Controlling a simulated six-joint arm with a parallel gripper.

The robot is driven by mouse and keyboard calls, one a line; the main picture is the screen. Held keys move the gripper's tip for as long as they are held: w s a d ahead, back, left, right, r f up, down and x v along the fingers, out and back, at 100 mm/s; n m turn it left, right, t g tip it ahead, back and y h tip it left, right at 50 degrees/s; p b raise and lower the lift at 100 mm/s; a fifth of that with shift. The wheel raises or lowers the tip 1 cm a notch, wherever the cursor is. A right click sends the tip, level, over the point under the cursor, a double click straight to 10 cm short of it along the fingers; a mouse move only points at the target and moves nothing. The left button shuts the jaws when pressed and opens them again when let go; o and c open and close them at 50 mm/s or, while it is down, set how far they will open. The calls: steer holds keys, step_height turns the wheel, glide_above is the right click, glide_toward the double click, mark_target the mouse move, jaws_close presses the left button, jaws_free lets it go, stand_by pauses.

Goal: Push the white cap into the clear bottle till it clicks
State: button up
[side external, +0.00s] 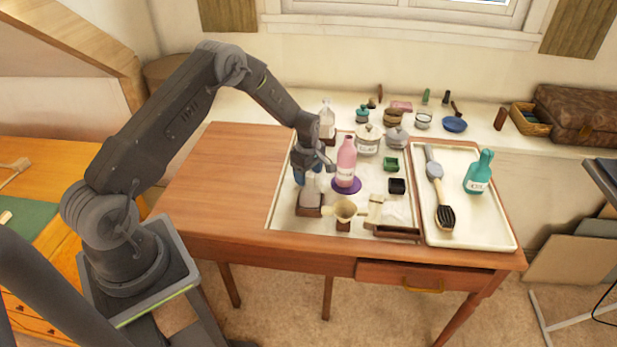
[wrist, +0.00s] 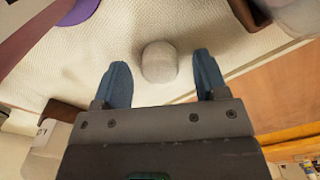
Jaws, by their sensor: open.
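My gripper (side external: 313,172) is low over the left part of the pale mat, left of the pink bottle. In the wrist view its two blue fingers (wrist: 162,80) are open and apart. A whitish, rounded short cylinder, which looks like the white cap (wrist: 159,61), is seen between the fingertips with space on both sides. I cannot tell its height relative to the fingers, and it is not clear in the side view.
A pink bottle (side external: 346,160) stands on a purple disc (side external: 346,186) close on the right. A brown block (side external: 309,211) with a pale object on it and a cream funnel-like cup (side external: 345,209) are in front. The wooden table (side external: 225,165) on the left is clear.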

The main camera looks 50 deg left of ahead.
steer(key=shift+f, duration=0.25)
steer(key=shift+c, duration=0.4)
steer(key=c, duration=0.9)
